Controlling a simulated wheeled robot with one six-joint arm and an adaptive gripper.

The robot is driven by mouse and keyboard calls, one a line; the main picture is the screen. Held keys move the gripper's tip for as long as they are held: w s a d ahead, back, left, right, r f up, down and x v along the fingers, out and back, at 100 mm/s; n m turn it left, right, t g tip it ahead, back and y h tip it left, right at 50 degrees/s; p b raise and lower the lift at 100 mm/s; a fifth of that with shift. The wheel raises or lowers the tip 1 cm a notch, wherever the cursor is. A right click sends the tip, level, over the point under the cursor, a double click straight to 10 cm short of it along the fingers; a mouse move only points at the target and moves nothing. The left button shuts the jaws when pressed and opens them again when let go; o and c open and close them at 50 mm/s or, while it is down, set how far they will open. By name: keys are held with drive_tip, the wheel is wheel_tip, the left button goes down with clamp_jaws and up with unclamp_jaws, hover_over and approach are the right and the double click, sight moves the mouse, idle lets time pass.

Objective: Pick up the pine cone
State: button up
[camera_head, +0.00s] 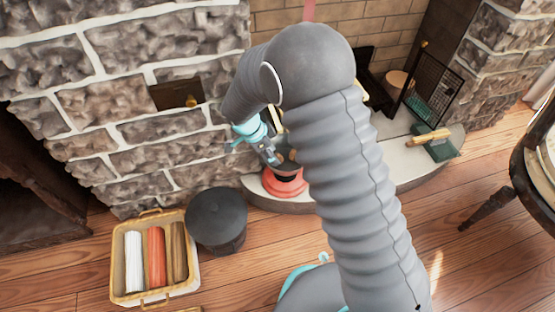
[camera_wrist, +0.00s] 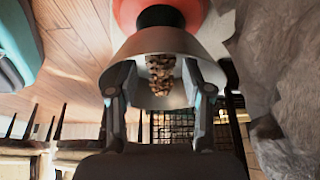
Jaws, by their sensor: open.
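The pine cone (camera_wrist: 160,70) is brown and scaly and shows in the wrist view between my two fingers, against a grey bowl-like vessel (camera_wrist: 143,44). In the head view my gripper (camera_head: 268,153) is beside the stone wall, above a red round base (camera_head: 284,184). My arm hides much there, and I cannot make out the cone.
A dark bin (camera_head: 216,220) and a basket with rolled towels (camera_head: 116,268) stand on the wooden floor at left. The stone wall (camera_head: 75,60) is close beside my gripper. A green box (camera_head: 440,149) lies on the hearth ledge (camera_head: 395,165) at right.

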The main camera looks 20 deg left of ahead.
drive_tip(key=x, duration=0.3)
drive_tip(key=shift+w+f, duration=0.1)
drive_tip(key=shift+w, duration=0.05)
drive_tip(key=c, duration=0.5)
drive_tip(key=shift+c, duration=0.2)
